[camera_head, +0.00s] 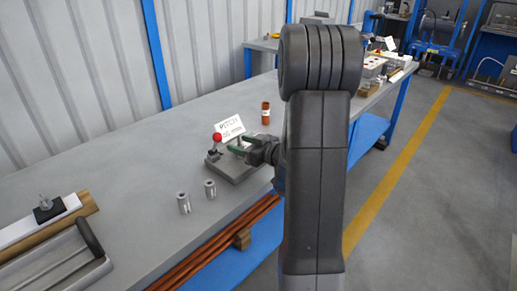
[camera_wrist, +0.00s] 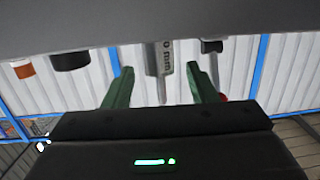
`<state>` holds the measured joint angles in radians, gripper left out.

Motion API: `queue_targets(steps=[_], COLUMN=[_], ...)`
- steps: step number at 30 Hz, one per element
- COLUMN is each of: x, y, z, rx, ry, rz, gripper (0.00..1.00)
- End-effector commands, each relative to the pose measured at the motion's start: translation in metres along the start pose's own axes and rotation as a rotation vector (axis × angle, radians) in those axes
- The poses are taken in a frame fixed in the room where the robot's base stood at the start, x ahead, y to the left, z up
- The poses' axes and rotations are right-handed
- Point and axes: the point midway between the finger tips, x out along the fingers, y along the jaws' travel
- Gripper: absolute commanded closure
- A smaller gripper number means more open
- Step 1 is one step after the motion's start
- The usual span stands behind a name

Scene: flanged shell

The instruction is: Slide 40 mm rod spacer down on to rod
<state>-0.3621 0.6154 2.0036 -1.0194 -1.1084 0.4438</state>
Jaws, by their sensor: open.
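A grey cylindrical spacer (camera_wrist: 158,58), its printed label ending in "0 mm", stands on the bench side in the wrist view, which shows the scene upside down. A thinner rod tip (camera_wrist: 162,92) sticks out of its free end, so the spacer appears to be around the rod. My gripper (camera_wrist: 162,78) is open, with its green fingers on either side of the spacer and gaps visible. In the head view my gripper (camera_head: 233,148) is over the grey base plate (camera_head: 236,170). The spacer's seating on the plate is hidden.
Two loose grey cylinders (camera_head: 184,203) (camera_head: 210,189) stand on the bench (camera_head: 150,230). A red-knobbed lever (camera_head: 217,138) and a PITCH sign (camera_head: 230,127) are close to my gripper. An orange-brown bottle (camera_head: 265,113) stands behind. A handled tray (camera_head: 65,265) lies at front left.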

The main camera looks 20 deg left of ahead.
Motion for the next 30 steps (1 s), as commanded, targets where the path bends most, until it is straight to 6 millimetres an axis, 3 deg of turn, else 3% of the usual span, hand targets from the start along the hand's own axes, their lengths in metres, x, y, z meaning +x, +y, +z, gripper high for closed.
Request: queue_targets(steps=[12,18,30], x=[-0.079,-0.107,-0.127], y=[0.001,0.001,0.0], z=[-0.001,-0.001,0.0], rx=[0.001,0.0,0.0], ry=[0.0,0.0,0.0], rz=[0.006,0.004,-0.001], gripper=[0.48,0.48,0.48])
